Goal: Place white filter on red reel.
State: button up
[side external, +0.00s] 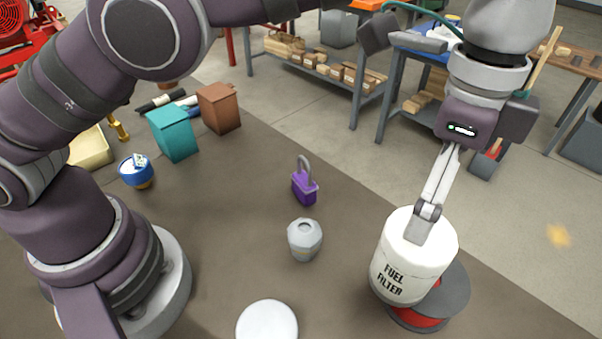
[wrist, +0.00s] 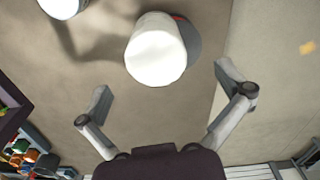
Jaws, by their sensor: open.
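The white filter (side external: 405,262), a cylinder marked "FUEL FILTER", stands about upright over the red reel (side external: 425,319). The reel has grey flanges and a red core; its right side shows past the filter. In the wrist view the white filter (wrist: 156,52) covers most of the reel (wrist: 193,45). The filter looks seated on the reel, set toward the left, but the contact is hidden. My gripper (side external: 422,222) is at the filter's top in the side view.
A grey jar (side external: 305,240), a purple padlock (side external: 305,187) and a white round object (side external: 267,320) stand left of the filter. Teal (side external: 172,133) and brown (side external: 219,108) boxes and a blue-topped can (side external: 136,171) are farther left. Floor between padlock and filter is clear.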

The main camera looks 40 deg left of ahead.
jog(key=a+r+n+t+h, duration=0.1)
jog(key=a+r+n, duration=0.3)
jog(key=a, duration=0.3)
jog(key=a+r+n+t, duration=0.2)
jog(key=a+r+n, duration=0.15)
jog(key=a, duration=0.45)
jog(key=s+a+f+n+t, duration=0.1)
jog(key=s+a+f+n, duration=0.1)
jog(key=s+a+n, duration=0.2)
jog(key=s+a+f+n+t+y, duration=0.1)
jog(key=s+a+f+n, duration=0.2)
jog(key=s+a+n, duration=0.1)
jog(key=shift+s+a, duration=0.45)
jog(key=shift+a, duration=0.45)
